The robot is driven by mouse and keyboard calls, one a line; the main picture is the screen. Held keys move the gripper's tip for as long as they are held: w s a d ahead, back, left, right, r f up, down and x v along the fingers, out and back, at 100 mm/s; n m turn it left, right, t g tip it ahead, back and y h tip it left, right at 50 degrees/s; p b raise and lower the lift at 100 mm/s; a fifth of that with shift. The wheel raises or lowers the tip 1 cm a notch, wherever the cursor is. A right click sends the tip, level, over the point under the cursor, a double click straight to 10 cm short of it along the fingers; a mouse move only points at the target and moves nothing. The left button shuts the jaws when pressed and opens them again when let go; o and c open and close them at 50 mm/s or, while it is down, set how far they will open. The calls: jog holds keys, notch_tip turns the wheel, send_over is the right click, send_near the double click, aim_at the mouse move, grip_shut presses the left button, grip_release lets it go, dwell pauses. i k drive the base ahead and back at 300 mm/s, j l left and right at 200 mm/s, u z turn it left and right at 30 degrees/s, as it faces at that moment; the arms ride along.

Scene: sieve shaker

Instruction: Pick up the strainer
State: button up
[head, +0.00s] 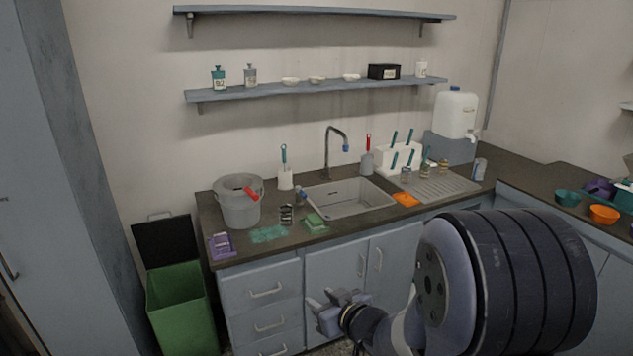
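I cannot make out a strainer for certain. A grey bucket (239,207) stands at the left end of the counter, with a red-handled item (251,193) at its rim; what the item is cannot be told. A teal bowl-like thing (567,198) and an orange one (604,214) sit on the right counter, too small to tell whether they have holes. My gripper (318,309) is low in front of the cabinet doors, below the counter edge and apart from all these things. Its fingers are small and partly turned away, so its opening is unclear. I see nothing held in it.
The counter holds a sink (349,209) with a tall tap (328,150), a green sponge (315,224), a purple holder (221,246) and a drainer rack (398,157). A green bin (182,310) stands left of the drawers. My arm hides part of the right-hand cabinets.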

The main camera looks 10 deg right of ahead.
aim_at(239, 184)
jog(key=z, duration=0.45)
jog(key=i+z, duration=0.1)
jog(key=z, duration=0.35)
jog(key=j+z, duration=0.1)
jog(key=z, duration=0.4)
jog(key=j+z, duration=0.1)
jog(key=z, duration=0.35)
jog(key=i+j+z, duration=0.15)
jog(key=j+z, duration=0.8)
jog(key=j, duration=0.2)
jog(key=j+u, duration=0.1)
jog(key=j, duration=0.45)
jog(key=i+j+u, duration=0.1)
jog(key=j, duration=0.4)
jog(key=j+u, duration=0.1)
jog(key=u, duration=0.35)
jog(key=j+u, duration=0.1)
jog(key=u, duration=0.35)
jog(key=i+j+u, duration=0.1)
jog(key=u, duration=0.75)
jog(key=i+j+u, duration=0.1)
jog(key=u, duration=0.35)
jog(key=i+u, duration=0.1)
jog(key=u, duration=0.35)
